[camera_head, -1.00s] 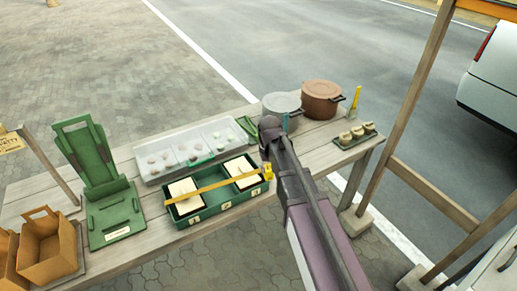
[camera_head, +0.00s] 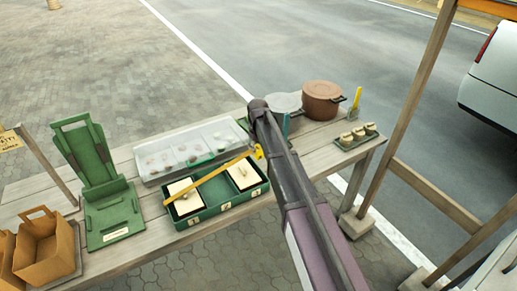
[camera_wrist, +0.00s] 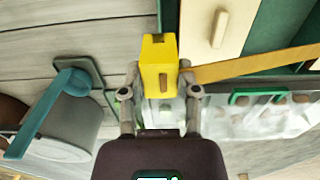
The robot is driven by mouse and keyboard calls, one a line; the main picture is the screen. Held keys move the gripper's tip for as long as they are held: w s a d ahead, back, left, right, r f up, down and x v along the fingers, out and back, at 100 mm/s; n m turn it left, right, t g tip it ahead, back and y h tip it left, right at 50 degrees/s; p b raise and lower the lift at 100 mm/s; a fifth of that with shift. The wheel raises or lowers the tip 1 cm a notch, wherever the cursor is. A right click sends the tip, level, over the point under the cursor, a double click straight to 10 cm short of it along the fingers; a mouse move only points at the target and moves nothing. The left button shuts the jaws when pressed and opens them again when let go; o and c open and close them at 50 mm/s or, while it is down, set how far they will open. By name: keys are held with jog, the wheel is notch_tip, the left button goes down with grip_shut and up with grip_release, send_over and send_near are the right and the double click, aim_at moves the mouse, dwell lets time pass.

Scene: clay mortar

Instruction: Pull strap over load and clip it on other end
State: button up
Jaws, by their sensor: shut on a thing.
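A green box (camera_head: 215,211) stands on the table with two cream blocks (camera_head: 243,174) in it, each with a handle on top. An orange-yellow strap (camera_head: 210,180) starts at the box's left end and slants across the load. Its free end carries a yellow clip (camera_head: 258,152), seen at the box's far right beside my arm. In the wrist view, my gripper (camera_wrist: 160,88) is shut on the yellow clip (camera_wrist: 160,62), and the strap (camera_wrist: 250,67) runs off right from it. My fingers are hidden behind my arm in the head view.
A clear-lidded tray (camera_head: 190,152) lies behind the box. A grey pot (camera_head: 281,103) and brown pot (camera_head: 321,100) stand at the back right. A green stand (camera_head: 110,205) and paper bags (camera_head: 45,245) are left. A small tray (camera_head: 356,138) holds several items at right.

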aim_at(258, 156)
jog(key=shift+f, duration=0.15)
jog(key=shift+f+b, duration=2.1)
jog(key=shift+b, duration=0.1)
jog(key=shift+f+b, duration=1.3)
jog(key=shift+b, duration=0.05)
dwell(0.4)
dwell(0.3)
jog(key=o, duration=1)
jog(key=shift+o, duration=0.3)
jog(key=shift+o, duration=1.1)
jog(key=shift+r, duration=0.15)
